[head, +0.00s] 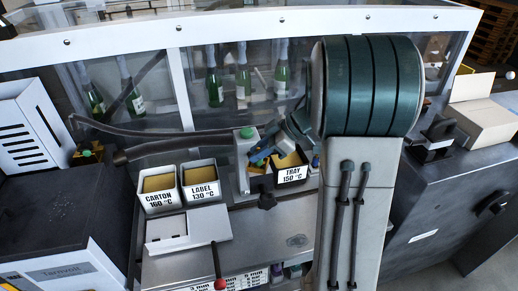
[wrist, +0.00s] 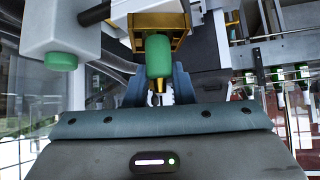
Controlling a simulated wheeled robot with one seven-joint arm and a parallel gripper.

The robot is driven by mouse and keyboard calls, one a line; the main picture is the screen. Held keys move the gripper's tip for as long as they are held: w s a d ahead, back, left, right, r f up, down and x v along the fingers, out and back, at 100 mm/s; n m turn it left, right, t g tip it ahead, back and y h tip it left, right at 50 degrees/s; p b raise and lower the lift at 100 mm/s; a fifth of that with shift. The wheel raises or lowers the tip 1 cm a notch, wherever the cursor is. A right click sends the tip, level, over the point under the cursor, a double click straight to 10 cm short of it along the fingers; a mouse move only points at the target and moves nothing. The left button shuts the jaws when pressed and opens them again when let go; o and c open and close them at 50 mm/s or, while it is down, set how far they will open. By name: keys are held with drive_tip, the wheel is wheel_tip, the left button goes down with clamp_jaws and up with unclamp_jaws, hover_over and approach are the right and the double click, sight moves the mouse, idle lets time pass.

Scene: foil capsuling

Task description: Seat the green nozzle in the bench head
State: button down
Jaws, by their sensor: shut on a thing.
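The green nozzle (wrist: 158,55) shows in the middle of the wrist view, with a brass tip. My gripper (wrist: 158,90) is shut on it, with a blue finger on each side. In the head view my gripper (head: 264,158) is beside the bench head, just right of it; my own arm hides part of it. The bench head (head: 242,165) is a pale upright block with a green knob on top; what seems the same block (wrist: 58,22) is at upper left in the wrist view. The nozzle appears apart from it. The seat is not clearly visible.
The TRAY box (head: 291,174) is close under my gripper. The CARTON box (head: 158,199) and LABEL box (head: 201,192) stand to the left. A red-knobbed lever (head: 217,262) rises in front. Dark hoses (head: 170,146) run behind, before a glazed case of bottles.

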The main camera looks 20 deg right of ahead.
drive_tip(key=shift+f, duration=0.35)
drive_tip(key=c, duration=1.1)
unclamp_jaws()
drive_tip(key=shift+c, duration=0.2)
drive_tip(key=b+v, duration=0.1)
drive_tip(key=v, duration=1.2)
drive_tip(key=shift+d+r+b, duration=0.25)
drive_tip(key=shift+r+b, duration=0.05)
drive_tip(key=shift+b, duration=0.05)
